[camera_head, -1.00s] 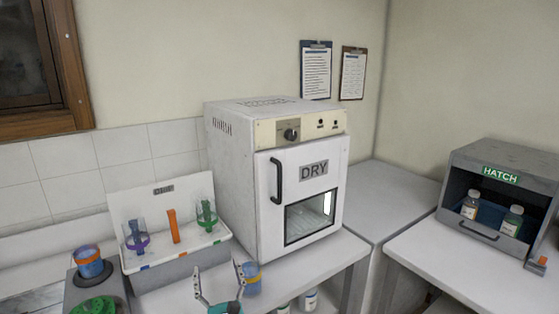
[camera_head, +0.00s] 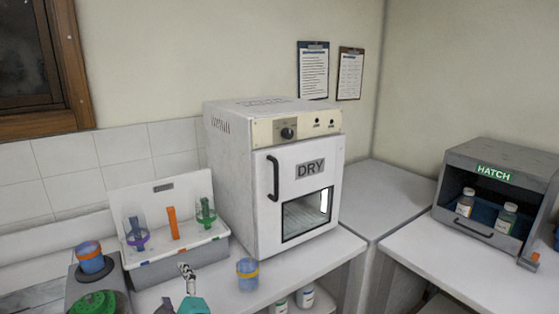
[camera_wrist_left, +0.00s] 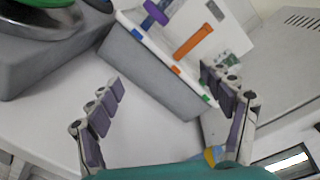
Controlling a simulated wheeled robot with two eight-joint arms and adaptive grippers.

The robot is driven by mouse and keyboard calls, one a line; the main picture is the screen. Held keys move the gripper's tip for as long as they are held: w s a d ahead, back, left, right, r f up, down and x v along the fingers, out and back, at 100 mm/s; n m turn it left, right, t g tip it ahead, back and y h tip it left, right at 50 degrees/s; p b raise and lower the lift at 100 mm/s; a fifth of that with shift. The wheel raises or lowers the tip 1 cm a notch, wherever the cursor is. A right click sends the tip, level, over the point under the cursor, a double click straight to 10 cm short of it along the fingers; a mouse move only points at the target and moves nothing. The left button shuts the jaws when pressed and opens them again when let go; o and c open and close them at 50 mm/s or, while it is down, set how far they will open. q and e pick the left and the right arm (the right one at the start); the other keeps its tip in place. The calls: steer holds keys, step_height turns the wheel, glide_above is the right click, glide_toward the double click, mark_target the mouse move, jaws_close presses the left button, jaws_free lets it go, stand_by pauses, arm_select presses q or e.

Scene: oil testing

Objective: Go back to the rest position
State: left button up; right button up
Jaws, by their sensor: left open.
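My left gripper (camera_head: 180,290) is at the bottom of the head view, over the front of the counter, left of a blue cup with a yellow band (camera_head: 247,274). In the left wrist view its two fingers (camera_wrist_left: 165,115) are spread wide with nothing between them. A sliver of the yellow-banded cup (camera_wrist_left: 212,155) shows behind the right finger there. My right gripper does not show in either view.
A white drying oven (camera_head: 290,210) labelled DRY stands on the counter, its door shut. A white rack box (camera_head: 165,262) holds purple, orange and green items. Another orange-banded blue cup (camera_head: 91,258) stands at left. A grey HATCH box (camera_head: 490,237) holds two bottles.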

arm_select(q)
steer(key=s+f+n+g+h, duration=0.3)
steer(key=s+f+n+g, duration=0.15)
steer(key=s+n, duration=0.45)
steer(key=s+d+f+n+g+h, duration=0.2)
steer(key=s+d+f+n+h, duration=0.2)
steer(key=s, duration=0.8)
steer(key=d+n+h, duration=0.2)
steer(key=d+n, duration=0.2)
steer(key=d, duration=0.1)
steer(key=shift+s+f+n+h, duration=0.15)
steer(key=shift+n+h, duration=0.25)
steer(key=shift+d, duration=0.1)
